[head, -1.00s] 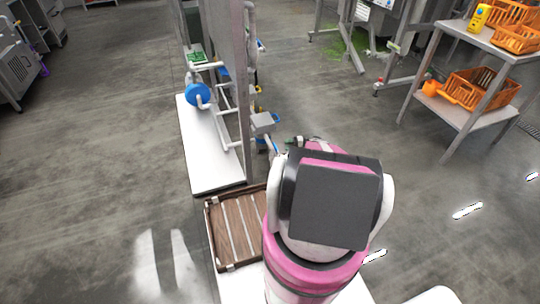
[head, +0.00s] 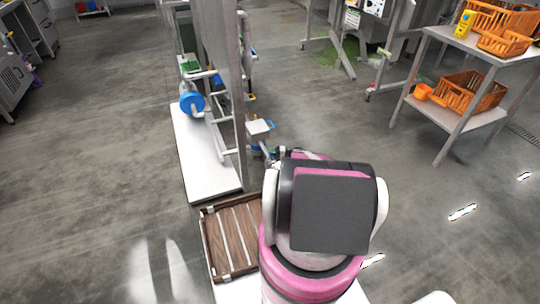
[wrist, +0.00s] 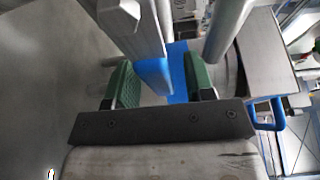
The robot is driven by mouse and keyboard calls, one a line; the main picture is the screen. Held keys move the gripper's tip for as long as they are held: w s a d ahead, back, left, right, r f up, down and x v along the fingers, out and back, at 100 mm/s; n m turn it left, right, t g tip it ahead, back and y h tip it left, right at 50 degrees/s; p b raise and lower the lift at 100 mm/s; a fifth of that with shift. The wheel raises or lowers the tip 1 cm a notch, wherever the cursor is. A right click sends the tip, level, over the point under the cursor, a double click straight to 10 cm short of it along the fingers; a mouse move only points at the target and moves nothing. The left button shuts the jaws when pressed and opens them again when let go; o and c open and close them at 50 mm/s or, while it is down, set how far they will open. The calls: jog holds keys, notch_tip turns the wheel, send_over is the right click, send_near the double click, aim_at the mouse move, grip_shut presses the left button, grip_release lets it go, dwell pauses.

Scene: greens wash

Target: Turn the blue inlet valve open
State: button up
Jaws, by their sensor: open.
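In the wrist view, a flat blue piece (wrist: 178,72), which looks like the valve's lever, lies between the green pads of my gripper (wrist: 160,85). The pads stand apart on either side of it; the right pad is close to the blue, but I cannot tell whether they touch. Grey pipes pass just beyond the fingertips. A second blue handle (wrist: 270,114) shows farther right. In the head view, small blue parts (head: 269,125) show by the pipework right of the upright panel. My arm hides most of my gripper there.
A tall grey panel (head: 222,75) stands above a white base (head: 205,165). A blue wheel (head: 192,103) is on its left side. A brown slatted tray (head: 205,245) lies beside my arm. A shelf table (head: 480,45) with orange baskets stands right. The left floor is open.

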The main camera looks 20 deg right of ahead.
jog(key=shift+a, duration=0.2)
grip_shut()
jog(key=shift+r, duration=0.15)
notch_tip(320, 180, up, 2)
jog(key=n+y, duration=0.1)
jog(key=n, duration=0.2)
jog(key=shift+s, duration=0.15)
jog(key=shift+s+r+n+y, duration=0.2)
jog(key=shift+r+n+y, duration=0.2)
jog(key=shift+n, duration=0.45)
jog(key=shift+s+r+n+y, duration=0.15)
jog(key=shift+r+n+y, duration=0.2)
jog(key=shift+n, duration=0.5)
jog(key=shift+r, duration=0.1)
grip_release()
